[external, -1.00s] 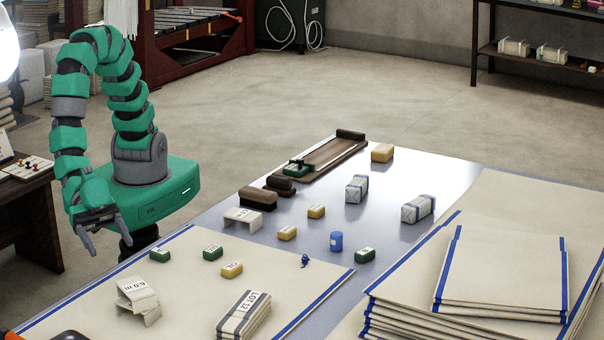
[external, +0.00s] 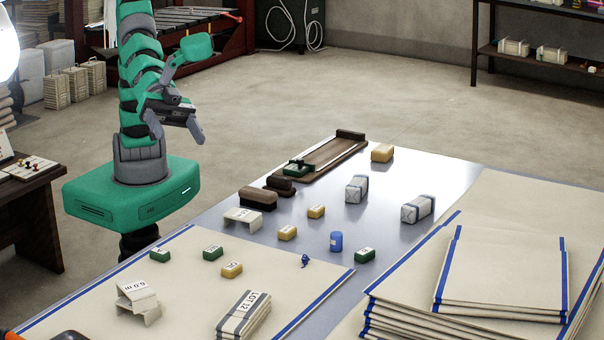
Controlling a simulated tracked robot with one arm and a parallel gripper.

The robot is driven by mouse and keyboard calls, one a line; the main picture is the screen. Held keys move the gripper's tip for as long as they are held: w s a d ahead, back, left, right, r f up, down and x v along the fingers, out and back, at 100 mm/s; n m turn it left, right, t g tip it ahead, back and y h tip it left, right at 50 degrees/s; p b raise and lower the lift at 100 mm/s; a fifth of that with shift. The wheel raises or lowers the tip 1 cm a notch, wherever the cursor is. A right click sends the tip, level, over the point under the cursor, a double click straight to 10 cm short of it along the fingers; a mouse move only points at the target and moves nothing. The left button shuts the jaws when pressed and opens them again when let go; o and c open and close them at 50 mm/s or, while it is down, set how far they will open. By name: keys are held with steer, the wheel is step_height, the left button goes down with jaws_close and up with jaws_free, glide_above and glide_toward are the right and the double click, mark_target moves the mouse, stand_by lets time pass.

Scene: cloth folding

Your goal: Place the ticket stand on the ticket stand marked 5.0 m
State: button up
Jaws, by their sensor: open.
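A small white ticket stand (external: 242,216) stands on the grey-blue table, right of the cream cloth's far edge. Its marking is too small to read. Another white ticket stand (external: 137,290) is on the cream cloth at the front left, with a label that looks like 6.0 m or 5.0 m. White plates show below its top; I cannot tell whether a second stand is under it. My gripper (external: 176,128) is open and empty, raised in front of my arm, left of the table and well away from both stands.
Near the first stand are dark brown blocks (external: 258,197) and yellow blocks (external: 287,233). Green blocks (external: 212,253) and a LOT 12 bundle (external: 244,315) lie on the cream cloth (external: 90,295). A blue cylinder (external: 337,241) stands midtable. Folded cloths (external: 500,275) are stacked at right.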

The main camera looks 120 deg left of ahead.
steer(key=w+a+r+t+y, duration=0.1)
steer(key=w+a+r+t, duration=0.15)
steer(key=a+r, duration=1.45)
steer(key=s+a+r+n+y, duration=0.1)
steer(key=s+a+r+y, duration=0.1)
steer(key=a, duration=0.6)
steer(key=s+a+r+n+y, duration=0.1)
steer(key=s+a+r+y, duration=0.1)
steer(key=a+r, duration=0.4)
steer(key=s+a+r+y, duration=0.2)
steer(key=s+a+r, duration=0.2)
steer(key=a, duration=0.6)
steer(key=shift+s+a+n+y, duration=0.35)
steer(key=shift+a+n+y, duration=0.05)
steer(key=shift+t, duration=0.25)
step_height(320, 180, up, 2)
steer(key=shift+r+p, duration=0.1)
steer(key=shift+p, duration=1.05)
